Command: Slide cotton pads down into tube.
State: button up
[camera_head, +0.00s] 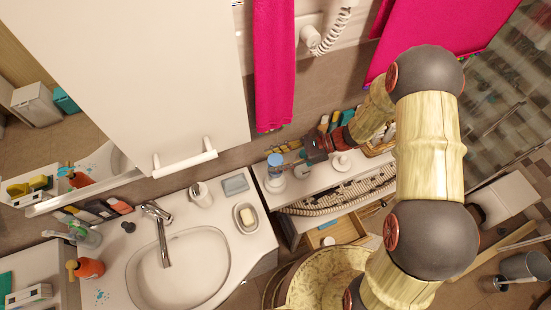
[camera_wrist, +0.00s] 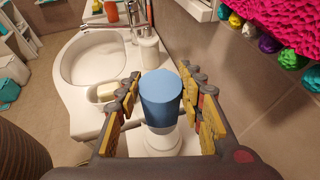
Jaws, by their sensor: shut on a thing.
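A blue cylinder (camera_wrist: 162,98) stands between the fingers of my gripper (camera_wrist: 165,92) in the wrist view. A pale, partly clear edge shows around its lower part, and a white round base (camera_wrist: 160,145) is below it. I cannot tell which part is cotton pads and which is tube. In the head view the blue top (camera_head: 275,160) shows at the left end of the white shelf. The fingers are shut on the blue cylinder.
A sink counter (camera_wrist: 85,115) with a soap dish (camera_head: 246,217) and a white dispenser (camera_head: 201,195) lies to the left. Bottles (camera_head: 324,123) stand behind on the shelf. A wicker drawer (camera_head: 335,200) is below. Pink towels (camera_head: 272,65) hang on the wall.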

dwell(0.3)
jog(key=o, duration=1.1)
jog(key=shift+o, duration=0.7)
jog(key=v, duration=1.2)
